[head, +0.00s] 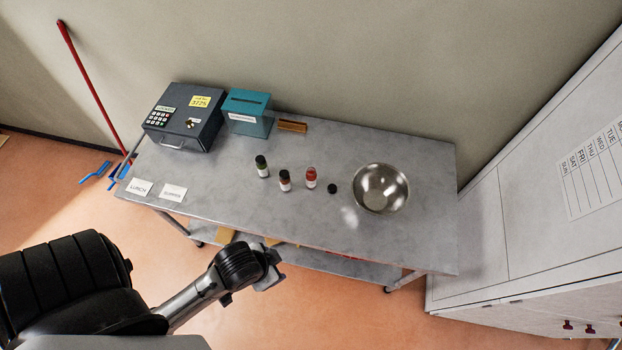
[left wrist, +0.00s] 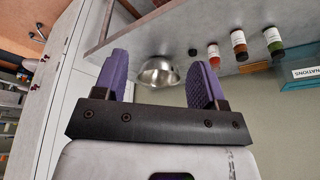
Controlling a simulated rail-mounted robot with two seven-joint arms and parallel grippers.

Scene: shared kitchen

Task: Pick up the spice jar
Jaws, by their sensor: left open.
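Three small labelled jars stand upright in a loose row on the grey metal table (head: 350,232): a green one with a black lid (head: 262,167), a dark red-brown one with a black lid (head: 285,181), and a bright red one (head: 311,178) with no black lid visible on top. Which one is the spice jar I cannot tell. In the left wrist view, the red jar (left wrist: 213,55), brown jar (left wrist: 239,45) and green jar (left wrist: 274,42) are beyond the right finger. My left gripper (left wrist: 158,64) is open and empty, off the table's front edge (head: 268,282).
A small black round piece (head: 332,189) lies between the red jar and a steel bowl (head: 381,188). A keypad box (head: 184,117), teal donation box (head: 247,113) and wooden block (head: 292,126) are at the back. A cabinet (head: 540,200) stands at right.

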